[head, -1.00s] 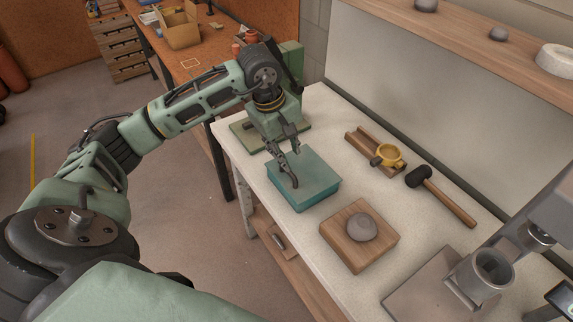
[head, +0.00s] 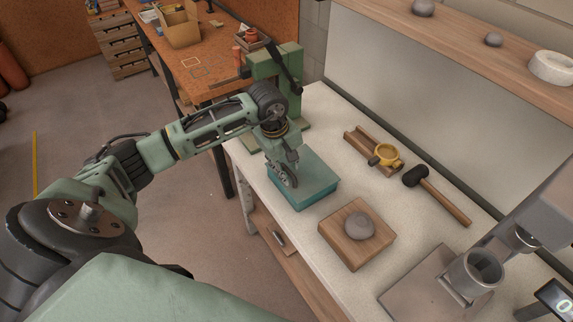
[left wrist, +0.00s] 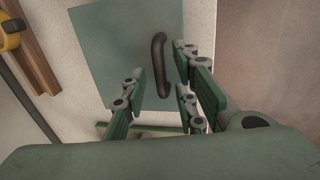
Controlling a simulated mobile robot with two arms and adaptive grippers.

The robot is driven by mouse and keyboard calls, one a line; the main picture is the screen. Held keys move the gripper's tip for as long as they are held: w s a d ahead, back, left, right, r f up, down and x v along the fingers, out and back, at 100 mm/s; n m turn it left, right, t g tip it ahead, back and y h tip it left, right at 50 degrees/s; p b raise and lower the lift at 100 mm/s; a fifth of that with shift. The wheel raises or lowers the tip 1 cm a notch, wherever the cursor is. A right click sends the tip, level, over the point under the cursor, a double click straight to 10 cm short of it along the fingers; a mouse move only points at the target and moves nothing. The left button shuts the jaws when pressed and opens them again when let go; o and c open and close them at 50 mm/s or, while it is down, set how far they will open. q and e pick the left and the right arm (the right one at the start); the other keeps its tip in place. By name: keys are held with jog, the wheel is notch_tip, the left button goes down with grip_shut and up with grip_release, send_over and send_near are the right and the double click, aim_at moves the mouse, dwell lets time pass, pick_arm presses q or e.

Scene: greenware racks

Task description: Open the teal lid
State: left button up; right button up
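The teal lid (head: 318,176) lies flat and closed on a teal box (head: 306,201) on the pale bench. A dark curved handle (left wrist: 158,62) stands on the lid; it shows in the left wrist view and is mostly hidden by the gripper in the head view. My left gripper (head: 287,180) is low over the lid's left part. In the left wrist view its fingers (left wrist: 167,88) are apart, one on each side of the handle's near end, with gaps to it. My right gripper is not in view.
A wooden board (head: 335,243) with a grey lump (head: 360,226) sits close in front of the box. A yellow ring tool (head: 387,154) and a black mallet (head: 440,193) lie to the right. A green press-like stand (head: 274,75) rises behind my gripper.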

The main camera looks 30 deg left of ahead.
pick_arm(q)
grip_shut()
dwell(0.4)
